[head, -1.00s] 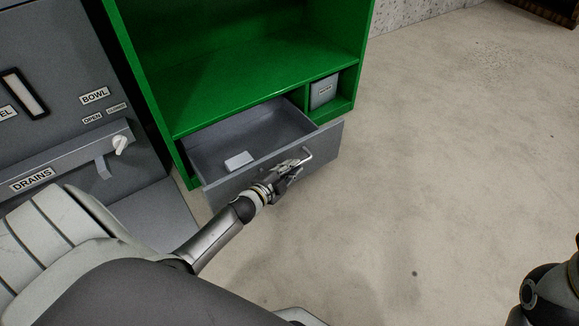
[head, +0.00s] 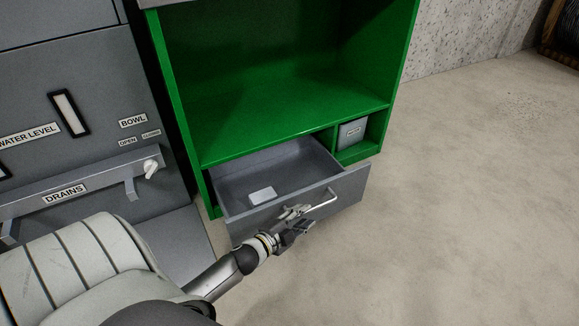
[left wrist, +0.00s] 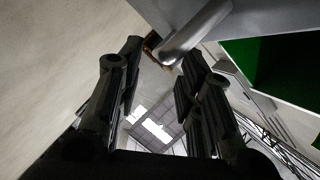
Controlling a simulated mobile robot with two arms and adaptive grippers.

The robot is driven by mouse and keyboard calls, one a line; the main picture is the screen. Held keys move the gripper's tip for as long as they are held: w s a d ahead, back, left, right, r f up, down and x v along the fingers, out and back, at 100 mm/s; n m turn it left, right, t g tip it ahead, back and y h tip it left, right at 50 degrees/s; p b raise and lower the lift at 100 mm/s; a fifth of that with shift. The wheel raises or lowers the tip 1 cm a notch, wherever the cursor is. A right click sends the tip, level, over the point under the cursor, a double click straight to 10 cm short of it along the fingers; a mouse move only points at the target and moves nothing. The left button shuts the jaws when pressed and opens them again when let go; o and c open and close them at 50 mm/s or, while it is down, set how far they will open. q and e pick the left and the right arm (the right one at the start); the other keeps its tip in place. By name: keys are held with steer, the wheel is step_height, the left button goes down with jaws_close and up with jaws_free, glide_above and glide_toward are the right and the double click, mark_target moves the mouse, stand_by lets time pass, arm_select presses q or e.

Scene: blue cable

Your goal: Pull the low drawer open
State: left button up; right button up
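The low grey drawer (head: 318,207) in the green cabinet stands pulled out, with its inside showing. A silver bar handle (head: 324,203) is on its front; part of it shows in the left wrist view (left wrist: 196,32). My left gripper (head: 301,222) is at the left part of the handle, in front of the drawer. In the left wrist view my left fingers (left wrist: 158,70) are spread apart, and the handle's end lies just beyond their tips, not clamped. Contact with the handle cannot be told. My right gripper is out of view.
A small white block (head: 262,194) lies in the drawer. A grey box (head: 351,132) sits in the cubby of the green cabinet (head: 290,105). A grey machine with a drains panel (head: 80,185) stands at left. The concrete floor (head: 460,200) at right is clear.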

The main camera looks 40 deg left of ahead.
arm_select(q)
steer(key=v, duration=0.6)
stand_by(0.4)
